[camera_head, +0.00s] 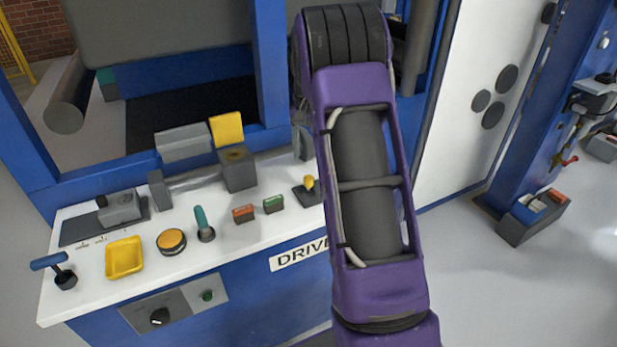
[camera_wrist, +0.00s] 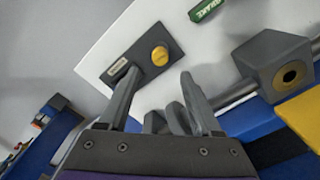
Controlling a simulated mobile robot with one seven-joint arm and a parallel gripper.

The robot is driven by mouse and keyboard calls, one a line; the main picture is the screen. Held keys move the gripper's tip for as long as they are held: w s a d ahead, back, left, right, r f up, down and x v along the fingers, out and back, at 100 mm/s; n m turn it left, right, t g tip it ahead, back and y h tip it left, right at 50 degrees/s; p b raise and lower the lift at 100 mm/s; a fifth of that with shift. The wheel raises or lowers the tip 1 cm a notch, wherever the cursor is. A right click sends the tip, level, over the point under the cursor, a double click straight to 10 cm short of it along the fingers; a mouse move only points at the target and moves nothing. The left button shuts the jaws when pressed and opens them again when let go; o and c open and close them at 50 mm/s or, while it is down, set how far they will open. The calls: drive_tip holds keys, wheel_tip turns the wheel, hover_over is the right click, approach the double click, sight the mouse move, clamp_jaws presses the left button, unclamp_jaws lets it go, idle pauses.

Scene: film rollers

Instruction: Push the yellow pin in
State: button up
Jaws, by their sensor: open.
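The yellow pin (camera_head: 309,184) has a round yellow head and stands up from a small dark base plate near the right end of the white panel. In the wrist view the pin (camera_wrist: 160,57) shows from above, on its dark plate (camera_wrist: 143,54) with a small label. My gripper (camera_wrist: 160,73) is open and empty. Its two fingers point toward the plate, with the pin head between and just beyond the fingertips in the picture. I cannot tell whether a fingertip touches the plate. In the head view my purple arm hides most of the gripper.
The white panel (camera_head: 75,225) also holds a green button (camera_head: 273,204), a red button (camera_head: 243,213), a teal lever (camera_head: 204,224) and a yellow tray (camera_head: 124,258). A grey bearing block (camera_wrist: 272,62) with a roller stands beside the fingers, near a raised yellow flap (camera_head: 227,129).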

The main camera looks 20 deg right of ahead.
sight(309, 177)
wheel_tip(309, 177, down, 8)
drive_tip(key=shift+f+b, duration=0.1)
drive_tip(key=shift+b, duration=0.35)
drive_tip(key=shift+c, duration=0.2)
clamp_jaws()
idle(1.0)
